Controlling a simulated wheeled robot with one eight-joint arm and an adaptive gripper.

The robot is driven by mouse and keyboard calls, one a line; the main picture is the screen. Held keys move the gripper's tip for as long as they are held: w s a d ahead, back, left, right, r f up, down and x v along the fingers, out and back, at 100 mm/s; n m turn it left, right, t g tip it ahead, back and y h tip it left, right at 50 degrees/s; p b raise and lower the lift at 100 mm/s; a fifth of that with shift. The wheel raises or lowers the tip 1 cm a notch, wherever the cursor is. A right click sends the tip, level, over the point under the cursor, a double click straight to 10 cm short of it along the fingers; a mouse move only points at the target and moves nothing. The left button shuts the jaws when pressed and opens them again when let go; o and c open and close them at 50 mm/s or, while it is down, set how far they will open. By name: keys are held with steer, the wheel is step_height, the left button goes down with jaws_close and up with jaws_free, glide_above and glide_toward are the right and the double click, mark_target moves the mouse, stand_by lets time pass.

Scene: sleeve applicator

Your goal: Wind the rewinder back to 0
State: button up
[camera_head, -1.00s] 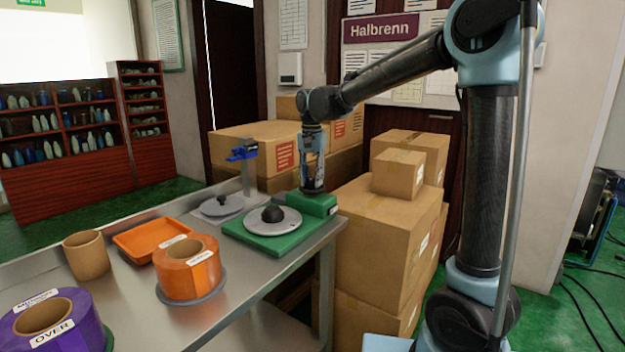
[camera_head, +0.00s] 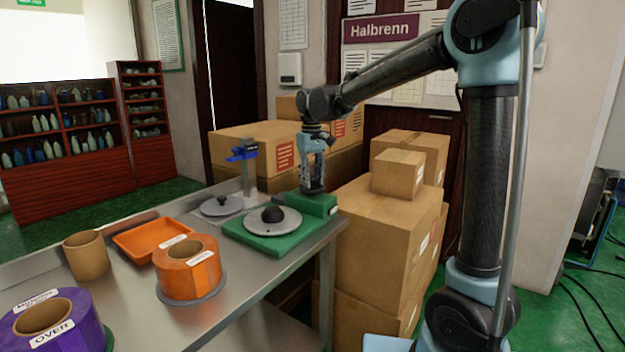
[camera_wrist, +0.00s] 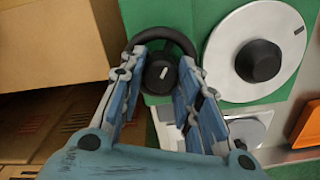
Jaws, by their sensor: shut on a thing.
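The rewinder has a green base (camera_head: 250,238) with a grey disc (camera_head: 288,222) and a black hub (camera_head: 272,214). A green block (camera_head: 322,206) stands at its right end. In the wrist view, a black knob (camera_wrist: 155,68) with a short white mark sits on the green block, and a dark curved rim shows behind it. The disc (camera_wrist: 290,62) and its hub (camera_wrist: 258,61) are beside it to the right. My gripper (camera_head: 313,190) points down over the block. Its fingers (camera_wrist: 161,78) are on both sides of the knob, shut on it. No readable number shows.
Cardboard boxes (camera_head: 385,230) stand close on the right and behind the steel table (camera_head: 250,292). A second grey disc (camera_head: 215,209) with a blue-topped post (camera_head: 245,170) is left of the rewinder. An orange roll (camera_head: 187,272), orange tray (camera_head: 130,248) and purple roll (camera_head: 85,320) lie nearer.

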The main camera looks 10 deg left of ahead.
steer(key=n, duration=0.4)
steer(key=shift+w+n, duration=0.1)
steer(key=shift+n, duration=0.2)
steer(key=n, duration=0.3)
steer(key=shift+d+n, duration=0.1)
steer(key=shift+n, duration=0.3)
steer(key=n, duration=1.2)
steer(key=shift+n, duration=0.3)
steer(key=n, duration=0.3)
steer(key=shift+n, duration=0.3)
steer(key=n, duration=0.8)
steer(key=shift+n, duration=0.3)
